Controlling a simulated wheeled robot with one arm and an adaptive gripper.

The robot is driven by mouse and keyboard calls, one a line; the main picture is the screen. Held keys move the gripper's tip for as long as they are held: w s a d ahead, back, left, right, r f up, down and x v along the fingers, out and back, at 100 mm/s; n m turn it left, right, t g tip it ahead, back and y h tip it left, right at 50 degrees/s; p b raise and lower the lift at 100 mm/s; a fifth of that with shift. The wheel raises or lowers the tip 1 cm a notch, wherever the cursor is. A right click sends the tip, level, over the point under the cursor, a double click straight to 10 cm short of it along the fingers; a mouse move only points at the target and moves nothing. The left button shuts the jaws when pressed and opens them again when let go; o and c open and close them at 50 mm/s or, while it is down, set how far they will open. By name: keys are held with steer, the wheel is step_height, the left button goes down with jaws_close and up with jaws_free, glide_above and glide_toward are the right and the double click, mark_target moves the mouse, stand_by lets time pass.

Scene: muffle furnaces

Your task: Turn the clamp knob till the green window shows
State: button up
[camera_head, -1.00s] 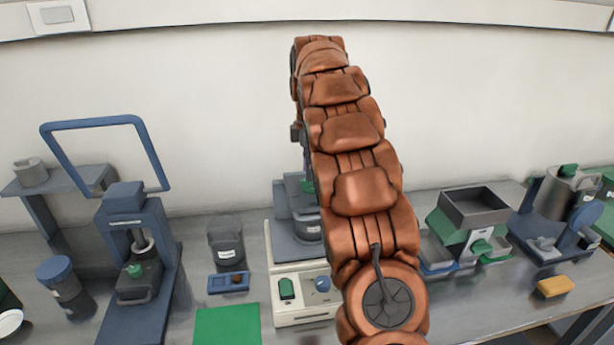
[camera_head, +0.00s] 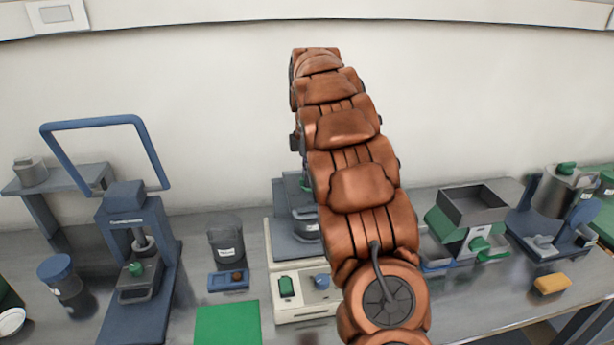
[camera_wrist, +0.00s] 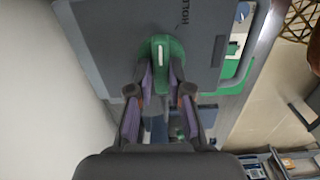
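In the wrist view a green knob (camera_wrist: 161,50) with a white stripe sits on a grey plate (camera_wrist: 110,35) that bears dark lettering. My gripper (camera_wrist: 160,72) points at the knob, its two fingers apart and one on each side of the knob's near end. I cannot tell whether the fingers press on it. In the head view my arm covers the gripper and much of the beige and grey device (camera_head: 285,252). A small bit of green shows beside my arm there. I cannot make out a green indicator window in either view.
The device's front has a green switch (camera_head: 287,286) and a blue knob (camera_head: 322,281). A blue press (camera_head: 140,255) and a dark container (camera_head: 226,240) stand left. A grey open tray (camera_head: 473,206), a blue stand (camera_head: 545,225) and a yellow block (camera_head: 552,284) are right.

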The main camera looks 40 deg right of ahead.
jaws_close()
steer(key=shift+f+m+b, duration=0.2)
steer(key=shift+m+b, duration=0.7)
steer(key=shift+b, duration=0.1)
steer(key=shift+r+m+b, duration=0.2)
steer(key=shift+m+b, duration=0.25)
steer(key=shift+m, duration=0.65)
steer(key=o, duration=0.5)
jaws_free()
steer(key=shift+w+d, duration=0.1)
